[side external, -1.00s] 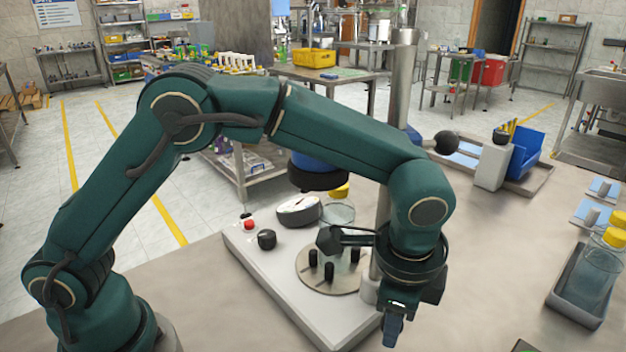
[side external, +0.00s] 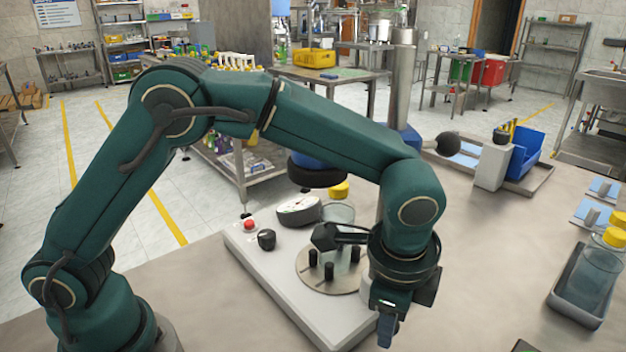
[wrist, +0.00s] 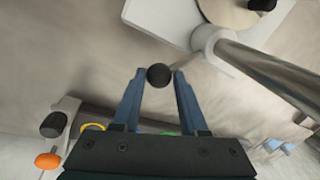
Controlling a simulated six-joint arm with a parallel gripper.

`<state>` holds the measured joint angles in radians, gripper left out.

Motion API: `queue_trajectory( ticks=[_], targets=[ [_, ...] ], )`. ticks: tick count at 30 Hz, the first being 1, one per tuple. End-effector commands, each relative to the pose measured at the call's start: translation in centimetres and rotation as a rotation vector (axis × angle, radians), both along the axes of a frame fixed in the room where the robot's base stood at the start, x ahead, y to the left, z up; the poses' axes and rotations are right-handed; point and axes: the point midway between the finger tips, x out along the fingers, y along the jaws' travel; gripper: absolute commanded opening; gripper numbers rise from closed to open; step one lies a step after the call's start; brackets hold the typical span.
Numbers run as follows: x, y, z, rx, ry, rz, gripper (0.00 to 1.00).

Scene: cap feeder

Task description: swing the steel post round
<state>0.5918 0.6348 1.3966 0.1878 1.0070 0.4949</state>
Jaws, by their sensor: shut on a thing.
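The steel post (side external: 402,85) stands upright behind my arm, with a blue collar (side external: 405,138) partway up; my arm hides its lower part in the side view. In the wrist view the post (wrist: 265,70) runs off to the right from a pale round foot (wrist: 208,40). A black ball knob (wrist: 159,75) on a thin rod near that foot sits between my fingertips. My gripper (wrist: 158,74) is shut on this knob. In the side view my gripper (side external: 386,328) points down at the base's right edge, and the knob is hidden there.
The pale machine base (side external: 250,262) carries a disc (side external: 310,272) with black pegs, a red button (side external: 249,224), a black knob (side external: 266,239) and a gauge (side external: 298,211). A blue-and-black head (side external: 317,172) hangs above.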

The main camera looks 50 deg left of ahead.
Motion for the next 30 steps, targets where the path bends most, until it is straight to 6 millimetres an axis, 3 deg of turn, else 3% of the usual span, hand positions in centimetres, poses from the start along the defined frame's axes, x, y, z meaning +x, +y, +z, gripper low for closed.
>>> queue_trajectory(
  ticks=[17,30],
  targets=[
    [-2.6,3.5,0.0,0.010,0.006,-0.472,0.00],
    [-3.2,6.0,0.0,0.007,0.001,-0.829,0.00]
  ],
)
